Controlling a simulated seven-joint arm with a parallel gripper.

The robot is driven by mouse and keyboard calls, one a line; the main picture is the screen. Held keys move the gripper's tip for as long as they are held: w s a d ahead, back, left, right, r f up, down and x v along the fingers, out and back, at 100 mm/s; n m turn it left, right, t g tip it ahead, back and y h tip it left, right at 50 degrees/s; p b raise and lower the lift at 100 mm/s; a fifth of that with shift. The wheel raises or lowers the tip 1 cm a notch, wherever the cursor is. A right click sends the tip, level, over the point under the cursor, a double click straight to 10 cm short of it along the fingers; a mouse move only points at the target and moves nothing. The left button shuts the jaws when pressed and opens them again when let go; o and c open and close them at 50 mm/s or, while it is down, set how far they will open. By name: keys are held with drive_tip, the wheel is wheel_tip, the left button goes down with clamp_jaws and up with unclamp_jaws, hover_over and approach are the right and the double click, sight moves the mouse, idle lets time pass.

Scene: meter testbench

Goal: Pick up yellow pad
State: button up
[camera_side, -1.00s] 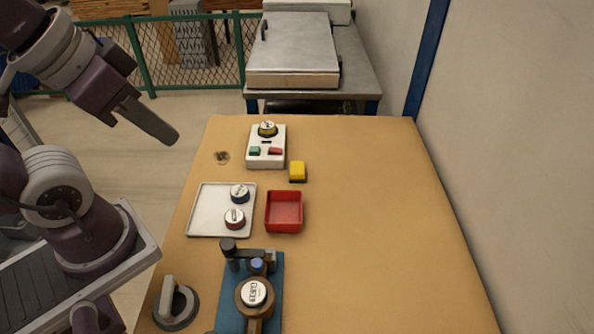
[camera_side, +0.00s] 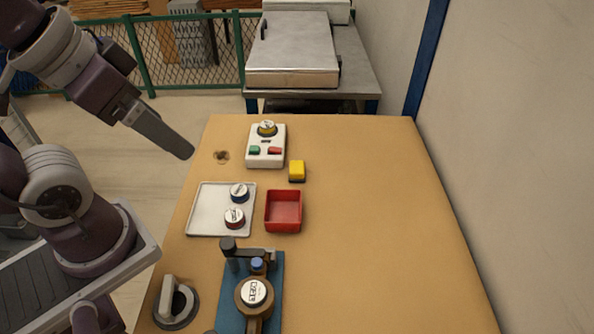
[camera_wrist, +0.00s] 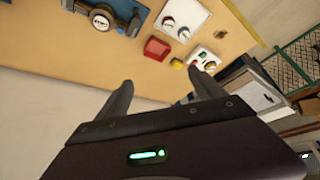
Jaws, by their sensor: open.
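The yellow pad (camera_side: 297,170) is a small yellow block on a dark base. It sits on the tan table, right of the white button box and above the red tray in the side view. In the wrist view the yellow pad (camera_wrist: 177,64) is small, between the red tray and the white box. My gripper (camera_side: 188,152) is at the table's left edge in the side view, above table height and well left of the pad. In the wrist view my gripper (camera_wrist: 165,82) has its two fingers spread wide with nothing between them.
A white box (camera_side: 266,147) with a dial and buttons stands beside the pad. A red tray (camera_side: 284,231), a white plate (camera_side: 205,213) with two round meters, a blue-based fixture (camera_side: 232,307) and a grey handle (camera_side: 176,303) are nearer. The table's right half is clear.

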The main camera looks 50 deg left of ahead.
drive_tip(key=w+a+m+g, duration=0.1)
drive_tip(key=w+m+g, duration=0.15)
drive_tip(key=w, duration=0.95)
drive_tip(key=m+g, duration=0.3)
drive_tip(key=m, duration=0.3)
hover_over(297, 166)
drive_tip(key=s+d, duration=0.1)
wheel_tip(297, 166, down, 20)
drive_tip(key=f, duration=0.1)
drive_tip(key=shift+m, duration=0.25)
drive_tip(key=f, duration=0.7)
drive_tip(key=w+a+f, duration=0.1)
drive_tip(key=f, duration=0.3)
drive_tip(key=shift+f, duration=0.35)
drive_tip(key=c, duration=1.5)
drive_tip(key=shift+o, duration=0.2)
drive_tip(key=shift+r, duration=0.2)
wheel_tip(297, 166, up, 10)
drive_tip(key=shift+f, duration=0.1)
